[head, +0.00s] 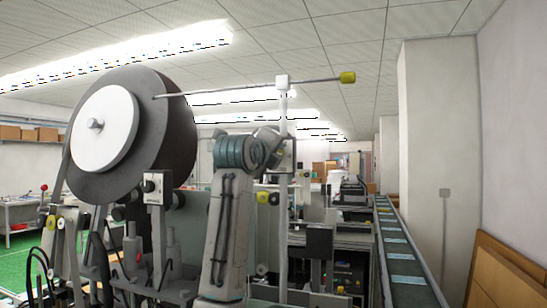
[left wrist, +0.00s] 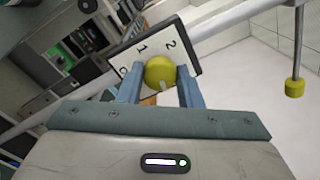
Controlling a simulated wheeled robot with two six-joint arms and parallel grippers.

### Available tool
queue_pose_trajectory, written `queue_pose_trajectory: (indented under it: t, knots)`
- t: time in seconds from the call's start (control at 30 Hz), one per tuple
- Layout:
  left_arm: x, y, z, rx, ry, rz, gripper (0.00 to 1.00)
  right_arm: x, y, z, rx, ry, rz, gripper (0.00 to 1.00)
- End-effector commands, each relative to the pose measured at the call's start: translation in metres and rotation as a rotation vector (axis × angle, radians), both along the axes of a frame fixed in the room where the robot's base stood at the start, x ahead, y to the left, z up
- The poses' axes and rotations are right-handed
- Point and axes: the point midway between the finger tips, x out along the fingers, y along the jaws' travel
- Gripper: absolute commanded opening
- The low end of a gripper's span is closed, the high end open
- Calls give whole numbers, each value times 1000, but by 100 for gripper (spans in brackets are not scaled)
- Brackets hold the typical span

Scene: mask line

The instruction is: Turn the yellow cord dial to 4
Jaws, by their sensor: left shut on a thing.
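The yellow cord dial (left wrist: 160,71) is a round yellow knob on a white plate (left wrist: 119,62) with a dark edge. The plate shows the numbers 1 and 2 and a partly covered figure at lower left. A small pale mark shows on the knob's near side. My left gripper (left wrist: 158,80) is shut on the dial, one blue-grey finger on each side. In the head view my left arm rises in the middle, and its gripper (head: 270,140) is at a white upright post (head: 284,115). The dial is hidden there. My right gripper is not in view.
A thin rod across the post's top ends in a yellow knob (head: 347,77), also in the left wrist view (left wrist: 294,87). A large dark reel (head: 172,125) stands left. A conveyor (head: 402,255) runs along the right, beside a wall.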

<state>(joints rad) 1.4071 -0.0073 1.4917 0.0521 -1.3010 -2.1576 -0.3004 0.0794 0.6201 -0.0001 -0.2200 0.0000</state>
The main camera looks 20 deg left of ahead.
Motion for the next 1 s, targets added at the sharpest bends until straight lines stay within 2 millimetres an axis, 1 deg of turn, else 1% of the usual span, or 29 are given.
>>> queue_pose_trajectory:
  t: [0.03,0.3,0.8,0.83,0.9,0.93,1.0]
  knots:
    - [1,-1,-4,22,7,-1,10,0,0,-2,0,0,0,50]
    - [1,-1,-4,106,6,-1,10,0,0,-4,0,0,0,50]
    - [2,-1,-5,124,8,-2,10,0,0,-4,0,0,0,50]
    - [2,-1,-6,124,8,-2,36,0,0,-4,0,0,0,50]
    - [2,-1,-5,123,8,-2,50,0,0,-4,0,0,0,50]
    - [2,-1,-5,123,7,-2,54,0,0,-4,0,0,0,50]
    - [1,0,-4,123,5,-1,54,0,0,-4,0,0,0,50]
